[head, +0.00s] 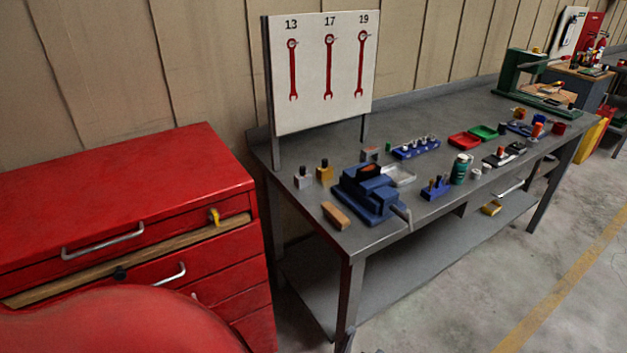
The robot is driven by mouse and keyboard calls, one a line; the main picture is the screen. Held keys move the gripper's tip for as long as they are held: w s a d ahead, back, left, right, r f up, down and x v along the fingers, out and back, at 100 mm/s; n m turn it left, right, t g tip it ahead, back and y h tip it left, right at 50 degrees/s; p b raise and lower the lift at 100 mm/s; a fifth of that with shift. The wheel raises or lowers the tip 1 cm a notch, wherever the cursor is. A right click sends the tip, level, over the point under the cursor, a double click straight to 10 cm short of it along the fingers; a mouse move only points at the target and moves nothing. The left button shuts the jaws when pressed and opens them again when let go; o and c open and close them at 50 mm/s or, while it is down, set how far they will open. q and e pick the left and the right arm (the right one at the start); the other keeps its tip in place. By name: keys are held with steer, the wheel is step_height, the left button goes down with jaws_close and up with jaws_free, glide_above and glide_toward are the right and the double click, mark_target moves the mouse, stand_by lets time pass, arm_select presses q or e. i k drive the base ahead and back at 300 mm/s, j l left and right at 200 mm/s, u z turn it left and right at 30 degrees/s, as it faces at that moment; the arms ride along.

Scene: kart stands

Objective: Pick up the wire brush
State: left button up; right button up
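A small tan, wood-coloured block (335,215) lies on the near left corner of the grey workbench (300,222), in front of the blue vise (368,195). It may be the wire brush, but it is too small here to make out any bristles. It lies apart from the vise, close to the bench's front edge. Neither of my grippers can be made out in the head view.
A red tool cabinet (120,190) stands left of the bench, one drawer partly open. A white wrench board (322,75) rises behind the vise. Bottles, trays and small parts crowd the bench to the right, including a teal can (460,168). Floor in front is clear.

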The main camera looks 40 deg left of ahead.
mark_target(336, 217)
steer(key=u, duration=1.1)
